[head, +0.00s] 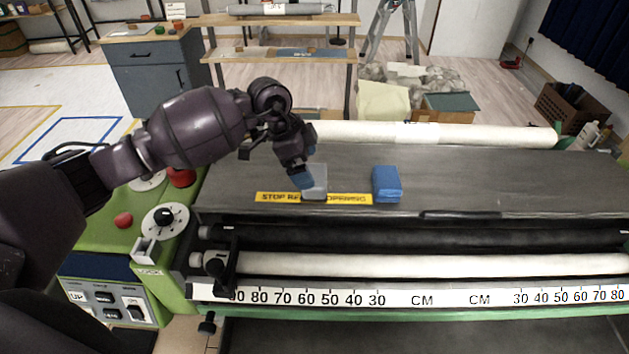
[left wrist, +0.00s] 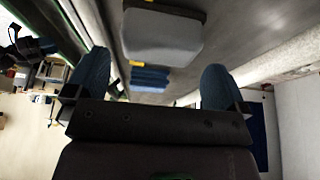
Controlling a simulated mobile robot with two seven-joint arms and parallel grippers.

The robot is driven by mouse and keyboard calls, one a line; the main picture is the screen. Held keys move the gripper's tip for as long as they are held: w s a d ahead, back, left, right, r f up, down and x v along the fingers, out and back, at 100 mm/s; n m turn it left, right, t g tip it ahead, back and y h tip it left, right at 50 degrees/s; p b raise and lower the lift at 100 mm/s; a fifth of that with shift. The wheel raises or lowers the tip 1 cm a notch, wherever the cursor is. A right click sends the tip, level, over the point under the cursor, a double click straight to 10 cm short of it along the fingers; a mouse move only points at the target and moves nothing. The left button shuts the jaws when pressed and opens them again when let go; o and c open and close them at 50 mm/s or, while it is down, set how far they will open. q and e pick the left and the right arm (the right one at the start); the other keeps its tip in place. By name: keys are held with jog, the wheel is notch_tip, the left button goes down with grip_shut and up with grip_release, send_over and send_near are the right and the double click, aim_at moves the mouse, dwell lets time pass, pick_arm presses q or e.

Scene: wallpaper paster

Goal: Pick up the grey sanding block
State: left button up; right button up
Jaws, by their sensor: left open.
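The grey sanding block (head: 318,182) lies on the dark tabletop, partly over the yellow warning strip. My left gripper (head: 303,178) is at its left side in the head view, pointing down, and one blue fingertip overlaps the block's edge. In the left wrist view the left gripper (left wrist: 154,80) has its two blue fingers wide apart with nothing held between them. The grey block (left wrist: 163,36) shows beyond the fingers, between their lines. Whether a finger touches it I cannot tell. My right gripper is not in view.
A blue block (head: 387,184) lies to the right of the grey one and also shows in the left wrist view (left wrist: 150,77). A long white roll (head: 440,135) lies along the table's back. The white roller (head: 430,264) and ruler run along the front. The tabletop's right is clear.

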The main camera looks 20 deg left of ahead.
aim_at(313, 174)
pick_arm(q)
jog(key=x, duration=0.5)
jog(key=shift+d, duration=0.1)
jog(key=c, duration=0.7)
jog(key=shift+r, duration=0.1)
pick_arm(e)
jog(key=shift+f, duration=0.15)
pick_arm(q)
notch_tip(313, 174, up, 20)
jog(key=shift+p, duration=0.3)
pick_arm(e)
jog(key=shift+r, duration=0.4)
